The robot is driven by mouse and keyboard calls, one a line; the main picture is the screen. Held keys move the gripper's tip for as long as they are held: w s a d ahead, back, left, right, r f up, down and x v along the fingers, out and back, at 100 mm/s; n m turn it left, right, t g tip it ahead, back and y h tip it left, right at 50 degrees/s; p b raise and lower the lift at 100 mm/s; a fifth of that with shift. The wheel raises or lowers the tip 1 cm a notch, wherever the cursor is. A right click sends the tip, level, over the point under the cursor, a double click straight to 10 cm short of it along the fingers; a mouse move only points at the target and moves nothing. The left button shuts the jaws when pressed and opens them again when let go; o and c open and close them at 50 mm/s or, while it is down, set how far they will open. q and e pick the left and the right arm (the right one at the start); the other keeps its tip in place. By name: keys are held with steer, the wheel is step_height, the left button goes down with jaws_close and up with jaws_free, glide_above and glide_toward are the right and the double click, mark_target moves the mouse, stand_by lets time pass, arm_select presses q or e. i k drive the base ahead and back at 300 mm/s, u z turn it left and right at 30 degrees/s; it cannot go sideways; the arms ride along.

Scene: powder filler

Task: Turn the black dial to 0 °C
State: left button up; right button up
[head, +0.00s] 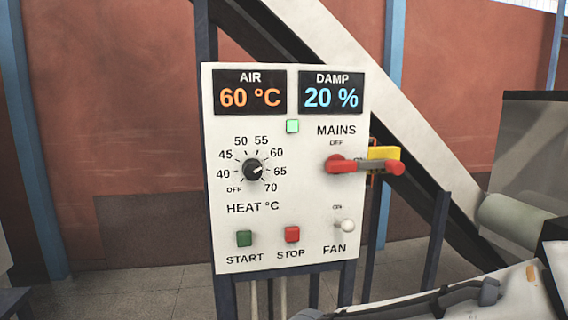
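The black dial (253,170) sits on the left of a white control panel (315,225). Its white pointer line points right and slightly up, between the 60 and 65 marks. The printed scale around it runs from OFF at lower left through 40 to 70, with HEAT °C below. No 0 mark shows on the scale. The AIR display (250,92) above reads 60 °C in orange.
The DAMP display (331,93) reads 20 %. Below are a green START button (244,238), a red STOP button (292,234) and a FAN toggle (347,226). A small green light (292,126) sits above.

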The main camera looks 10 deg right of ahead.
mark_target(251, 168)
steer(key=z, duration=1.6)
steer(key=k, duration=1.05)
steer(key=u, duration=1.55)
steer(key=i, duration=0.5)
